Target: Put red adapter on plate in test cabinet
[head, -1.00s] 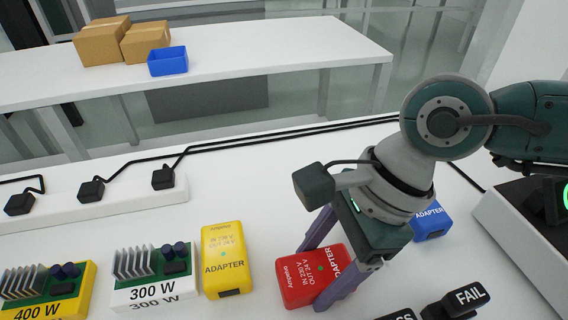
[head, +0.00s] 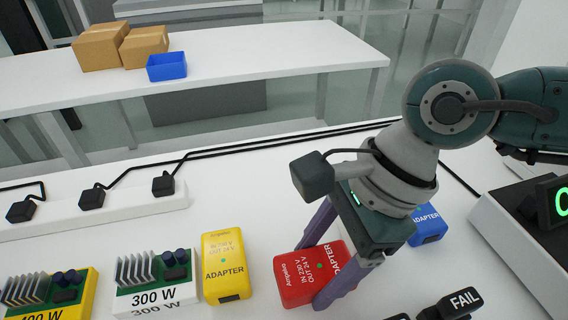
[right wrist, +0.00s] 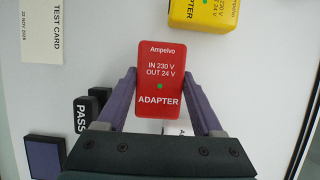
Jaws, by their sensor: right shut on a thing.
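The red adapter (head: 298,275) is a red block with white lettering, low in the middle of the head view. My right gripper (head: 322,272) is shut on it, one finger on each side. In the right wrist view the red adapter (right wrist: 160,72) sits upright between the two purple fingertips (right wrist: 160,84), its label facing the camera. Whether it touches the table cannot be told. My left gripper is not in view. No plate can be made out; part of a dark device with a green-lit display (head: 562,200), at the right edge, may be the test cabinet.
A yellow adapter (head: 224,268) stands left of the red one, a blue adapter (head: 429,226) behind the gripper. Boards marked 300 W (head: 155,280) and a yellow-based one (head: 50,292) are further left. A FAIL stamp (head: 462,300) is at front right. A power strip (head: 130,211) lies at the back.

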